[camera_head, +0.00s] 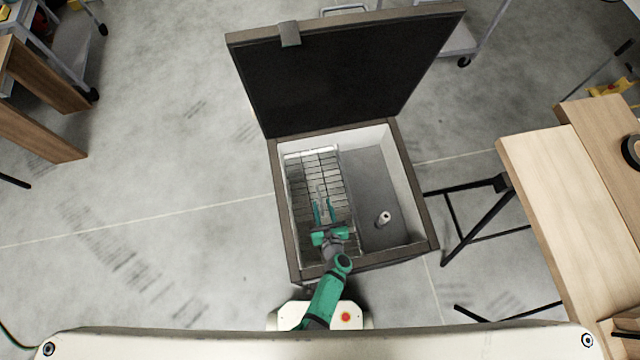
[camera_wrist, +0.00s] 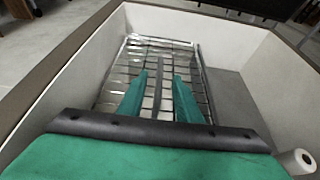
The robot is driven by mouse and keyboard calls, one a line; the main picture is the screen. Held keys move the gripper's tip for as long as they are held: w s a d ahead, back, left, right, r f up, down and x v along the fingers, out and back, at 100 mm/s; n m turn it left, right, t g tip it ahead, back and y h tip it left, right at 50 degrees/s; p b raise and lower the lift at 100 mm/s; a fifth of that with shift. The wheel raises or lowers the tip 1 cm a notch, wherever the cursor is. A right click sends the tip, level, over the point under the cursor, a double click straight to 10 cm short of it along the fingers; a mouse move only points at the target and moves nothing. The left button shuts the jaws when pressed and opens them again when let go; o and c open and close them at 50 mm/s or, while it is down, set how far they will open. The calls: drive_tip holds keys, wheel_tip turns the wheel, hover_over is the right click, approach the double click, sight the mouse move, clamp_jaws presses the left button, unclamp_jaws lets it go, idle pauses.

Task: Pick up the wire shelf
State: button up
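The wire shelf (camera_head: 313,166) is a metal grid standing in the left half of an open box (camera_head: 284,211) with white inner walls. It also fills the middle of the wrist view (camera_wrist: 192,59), between the white wall and a grey floor area. My green gripper (camera_head: 323,205) reaches into the box over the shelf. In the wrist view my gripper's two green fingers (camera_wrist: 158,98) are apart, with grid wires and a dark strip showing between them. I cannot tell whether the fingertips touch the wires. My gripper hides the near part of the shelf.
The box's dark lid (camera_head: 345,75) stands open at the back. A small white cylinder (camera_head: 384,218) is on the grey floor of the box's right half, also at the wrist view's lower right (camera_wrist: 296,162). A wooden table (camera_head: 560,190) stands to the right.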

sight(320, 198)
drive_tip(key=shift+x, duration=2.2)
drive_tip(key=shift+r, duration=0.1)
clamp_jaws()
drive_tip(key=shift+w, duration=0.1)
